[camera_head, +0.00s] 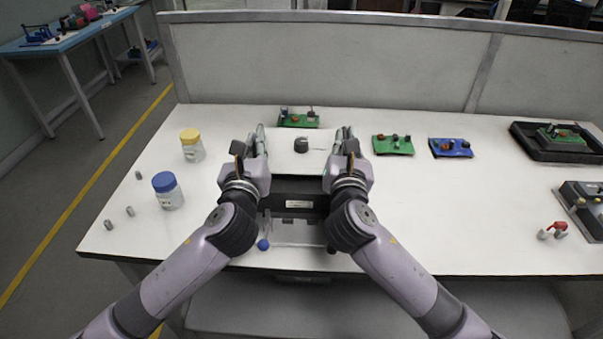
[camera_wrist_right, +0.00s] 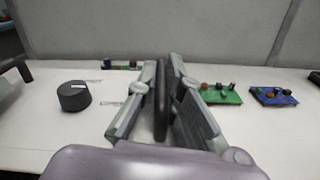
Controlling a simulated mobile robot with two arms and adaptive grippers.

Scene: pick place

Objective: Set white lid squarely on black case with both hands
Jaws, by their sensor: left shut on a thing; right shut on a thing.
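The white lid (camera_head: 315,160) lies between my two grippers, with a round black knob (camera_head: 301,145) on top. The knob also shows in the right wrist view (camera_wrist_right: 74,97). My left gripper (camera_head: 257,142) is shut at the lid's left side. My right gripper (camera_head: 346,142) is shut at its right side; in the right wrist view its fingers pinch a dark upright handle (camera_wrist_right: 161,102). The black case (camera_head: 292,186) with a pale label shows just in front of and below the lid. The case's back is hidden, so I cannot tell whether lid and case touch.
Jars with yellow (camera_head: 191,145) and blue (camera_head: 167,191) lids stand left. Green boards (camera_head: 299,118) (camera_head: 393,146) and a blue board (camera_head: 451,149) lie behind and right. A black tray (camera_head: 556,151) is far right. The table right of my right arm is largely clear.

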